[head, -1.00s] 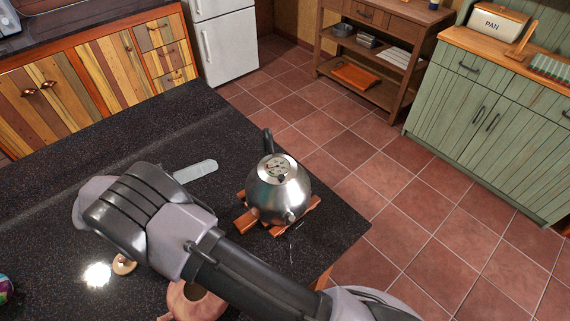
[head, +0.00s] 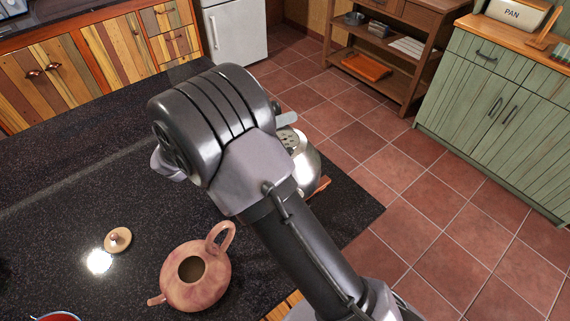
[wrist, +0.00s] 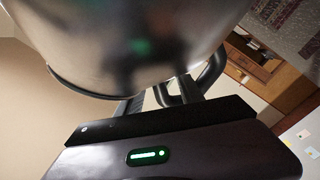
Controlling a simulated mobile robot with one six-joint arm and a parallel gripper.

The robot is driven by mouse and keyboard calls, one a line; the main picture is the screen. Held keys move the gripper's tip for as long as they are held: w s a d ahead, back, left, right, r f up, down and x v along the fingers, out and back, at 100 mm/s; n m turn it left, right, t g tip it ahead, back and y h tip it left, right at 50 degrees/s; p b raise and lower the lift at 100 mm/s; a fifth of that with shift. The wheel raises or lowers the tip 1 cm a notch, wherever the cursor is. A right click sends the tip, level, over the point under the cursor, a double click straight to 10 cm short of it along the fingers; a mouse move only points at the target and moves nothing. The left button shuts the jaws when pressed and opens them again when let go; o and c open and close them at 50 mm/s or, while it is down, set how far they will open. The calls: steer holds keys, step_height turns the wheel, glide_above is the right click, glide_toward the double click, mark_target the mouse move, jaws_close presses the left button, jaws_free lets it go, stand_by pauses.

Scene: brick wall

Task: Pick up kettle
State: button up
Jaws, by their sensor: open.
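The shiny metal kettle (head: 308,168) stands on a reddish-brown wooden trivet (head: 321,186) near the right edge of the dark counter. My arm hides most of it in the head view. In the wrist view, a large curved metal surface, apparently the kettle's body (wrist: 130,45), fills the top, very close. A dark curved bar (wrist: 205,75) shows beside it; I cannot tell if it is the handle. My gripper's dark body (wrist: 150,130) lies below in that view.
A pinkish clay teapot (head: 196,283) stands at the counter's front, with a small round lid (head: 117,240) to its left. A red-and-blue rim (head: 58,316) shows at the bottom left. The left counter is mostly clear. Green cabinets (head: 495,110) stand beyond the tiled floor.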

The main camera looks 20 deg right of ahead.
jaws_close()
stand_by(1.4)
